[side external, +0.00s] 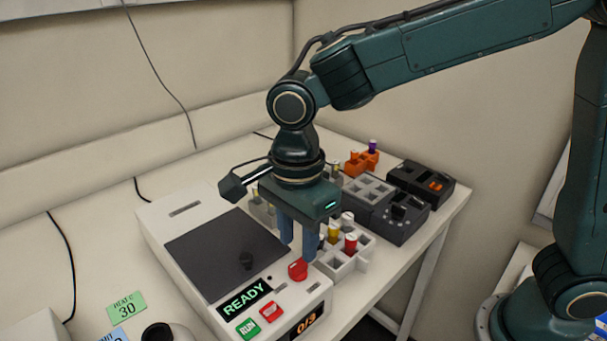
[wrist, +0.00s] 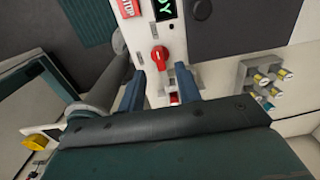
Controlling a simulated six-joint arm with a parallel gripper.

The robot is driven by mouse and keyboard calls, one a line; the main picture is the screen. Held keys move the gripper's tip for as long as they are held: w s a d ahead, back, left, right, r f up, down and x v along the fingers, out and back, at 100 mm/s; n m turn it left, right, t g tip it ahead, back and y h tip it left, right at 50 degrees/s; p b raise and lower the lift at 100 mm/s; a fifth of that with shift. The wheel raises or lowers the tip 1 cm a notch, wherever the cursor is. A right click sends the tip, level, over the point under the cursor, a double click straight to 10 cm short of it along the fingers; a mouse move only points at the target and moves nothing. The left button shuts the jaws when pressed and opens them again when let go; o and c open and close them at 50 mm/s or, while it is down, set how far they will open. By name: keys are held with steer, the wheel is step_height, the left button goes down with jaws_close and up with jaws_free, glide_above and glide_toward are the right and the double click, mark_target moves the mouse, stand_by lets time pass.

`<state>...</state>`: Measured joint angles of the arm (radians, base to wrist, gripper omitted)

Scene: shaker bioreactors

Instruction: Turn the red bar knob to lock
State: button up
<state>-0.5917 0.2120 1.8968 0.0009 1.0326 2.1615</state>
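The red bar knob (side external: 298,268) is on the front right corner of the white shaker's top panel. In the wrist view the red knob (wrist: 159,55) lies just beyond the fingertips, roughly centred between them, with its narrow bar pointing up in the picture. My gripper (side external: 298,256) points down close above and behind the knob. In the wrist view my gripper (wrist: 162,80) has two blue fingers spread apart with nothing held between them. I cannot tell any exact contact; the fingers do not enclose the knob.
The shaker has a dark lid (side external: 215,262), a READY display (side external: 245,299), a green RUN button (side external: 248,328) and a red button (side external: 271,312). A rack with capped tubes (side external: 345,258) stands close right of my fingers. Dark devices (side external: 400,212) stand farther right.

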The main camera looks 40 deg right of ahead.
mark_target(298, 262)
steer(key=shift+f, duration=2.25)
jaws_close()
